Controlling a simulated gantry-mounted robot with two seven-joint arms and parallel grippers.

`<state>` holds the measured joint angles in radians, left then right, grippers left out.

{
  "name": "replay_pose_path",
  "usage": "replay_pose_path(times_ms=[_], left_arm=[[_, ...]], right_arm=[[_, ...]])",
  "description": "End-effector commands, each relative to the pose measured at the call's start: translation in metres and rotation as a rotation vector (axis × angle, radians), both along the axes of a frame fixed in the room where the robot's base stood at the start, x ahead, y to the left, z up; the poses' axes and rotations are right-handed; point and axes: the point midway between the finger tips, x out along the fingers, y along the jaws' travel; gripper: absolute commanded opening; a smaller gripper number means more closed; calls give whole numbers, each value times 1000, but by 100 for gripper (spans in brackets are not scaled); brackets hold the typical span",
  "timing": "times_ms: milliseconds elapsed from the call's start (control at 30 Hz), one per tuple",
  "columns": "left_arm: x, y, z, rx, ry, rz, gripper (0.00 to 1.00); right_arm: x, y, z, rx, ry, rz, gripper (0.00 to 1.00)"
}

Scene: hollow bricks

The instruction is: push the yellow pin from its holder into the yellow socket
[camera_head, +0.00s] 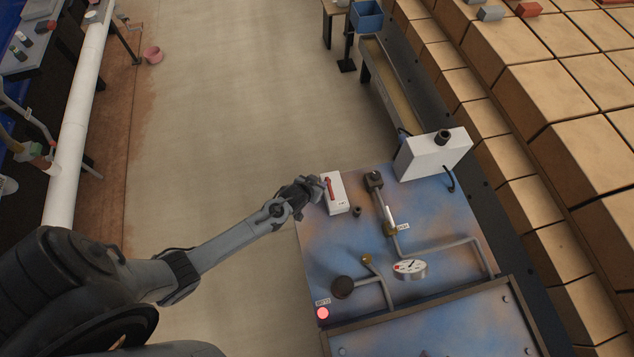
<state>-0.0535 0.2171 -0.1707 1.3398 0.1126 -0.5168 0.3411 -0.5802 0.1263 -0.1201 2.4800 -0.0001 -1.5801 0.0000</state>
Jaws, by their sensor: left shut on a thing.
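My left gripper (316,188) is at the left edge of the blue, rust-stained worktop, right beside a white block (336,203) with a red strip on its top. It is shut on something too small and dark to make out. I cannot clearly pick out the yellow pin or its holder. A brass-yellow fitting (391,230) sits on a pipe at the worktop's middle, and another yellowish fitting (367,259) is lower left of it. I cannot tell whether either is the yellow socket. My right gripper is not in view.
A round gauge (410,268), pipes (440,247) and a dark round knob (343,287) stand on the worktop (325,240). A white box (433,155) stands at its back right. A red light (323,313) is at the front left.

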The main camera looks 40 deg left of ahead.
Motion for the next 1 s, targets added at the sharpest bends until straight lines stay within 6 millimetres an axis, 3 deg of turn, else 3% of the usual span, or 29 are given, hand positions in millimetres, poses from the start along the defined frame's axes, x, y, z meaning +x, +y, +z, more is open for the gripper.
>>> replay_pose_path(times_ms=[1000], left_arm=[[0, 0, 1, -1, 0, 1, 4]], right_arm=[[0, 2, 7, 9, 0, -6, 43]])
